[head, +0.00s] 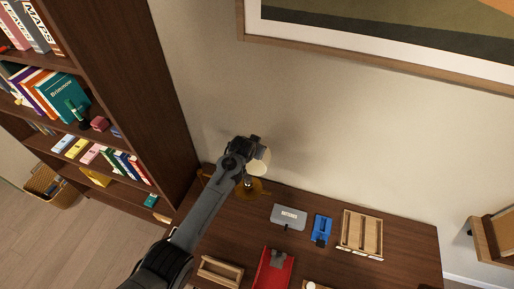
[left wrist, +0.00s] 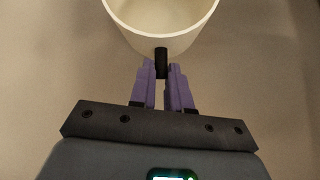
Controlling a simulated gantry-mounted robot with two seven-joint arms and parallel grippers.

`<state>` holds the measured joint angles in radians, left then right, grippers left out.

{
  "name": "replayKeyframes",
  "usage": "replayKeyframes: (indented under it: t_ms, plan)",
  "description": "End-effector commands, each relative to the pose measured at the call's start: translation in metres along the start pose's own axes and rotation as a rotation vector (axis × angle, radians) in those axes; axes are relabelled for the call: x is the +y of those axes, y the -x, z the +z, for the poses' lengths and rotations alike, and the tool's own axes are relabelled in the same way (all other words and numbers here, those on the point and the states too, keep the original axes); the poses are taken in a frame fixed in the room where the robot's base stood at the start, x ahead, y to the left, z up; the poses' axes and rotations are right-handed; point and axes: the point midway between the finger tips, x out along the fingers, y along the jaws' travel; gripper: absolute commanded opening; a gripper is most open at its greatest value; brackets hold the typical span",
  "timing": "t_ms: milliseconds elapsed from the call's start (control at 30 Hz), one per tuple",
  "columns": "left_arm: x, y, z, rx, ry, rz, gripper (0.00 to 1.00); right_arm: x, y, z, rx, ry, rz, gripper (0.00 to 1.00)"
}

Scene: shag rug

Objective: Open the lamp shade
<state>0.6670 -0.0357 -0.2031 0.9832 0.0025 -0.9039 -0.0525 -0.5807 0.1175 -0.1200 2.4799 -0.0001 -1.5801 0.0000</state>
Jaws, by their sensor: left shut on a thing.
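The lamp has a cream, round lamp shade (head: 262,161) and a brass-coloured base (head: 254,190) on the desk near the wall. My left gripper (head: 254,147) is at the shade, and my arm hides part of the lamp. In the left wrist view the shade (left wrist: 162,30) is open-topped, with a short black knob (left wrist: 161,57) low on its side. The two purple fingers of my left gripper (left wrist: 162,80) are shut on this knob, from both sides. The right gripper is not in view.
The brown desk (head: 405,240) holds a grey case (head: 289,216), a blue item (head: 321,229), a wooden tray (head: 345,231) and a red tray (head: 262,272). A tall bookshelf (head: 135,85) stands close on the left. A framed picture (head: 400,63) hangs above.

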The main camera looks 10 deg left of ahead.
Motion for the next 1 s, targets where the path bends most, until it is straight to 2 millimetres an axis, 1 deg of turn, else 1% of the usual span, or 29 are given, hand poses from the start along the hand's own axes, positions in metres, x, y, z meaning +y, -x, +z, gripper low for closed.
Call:
replayKeyframes:
  t_ms: [33, 67, 200, 500, 667, 867, 1000]
  plan:
    - [-0.002, 0.003, -0.007, 0.013, -0.001, -0.003, 0.0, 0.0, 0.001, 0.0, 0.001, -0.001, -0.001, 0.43]
    - [-0.002, 0.003, -0.007, 0.013, -0.001, -0.003, 0.19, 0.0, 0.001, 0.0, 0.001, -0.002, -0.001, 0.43]
    - [-0.002, 0.002, -0.005, 0.01, 0.0, -0.003, 0.4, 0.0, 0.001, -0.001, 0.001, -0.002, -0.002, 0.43]
    - [-0.001, 0.001, -0.002, 0.004, 0.0, -0.001, 0.4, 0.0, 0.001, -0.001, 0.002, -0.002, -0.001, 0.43]
    - [-0.001, 0.005, -0.001, 0.003, 0.0, -0.001, 0.4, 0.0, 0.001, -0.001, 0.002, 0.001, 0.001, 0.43]
    - [-0.001, 0.023, -0.001, 0.003, 0.0, -0.001, 0.4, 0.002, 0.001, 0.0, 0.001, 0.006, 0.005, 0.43]
    - [0.0, 0.042, -0.001, 0.005, 0.0, -0.001, 0.4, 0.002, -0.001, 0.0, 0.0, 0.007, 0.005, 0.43]
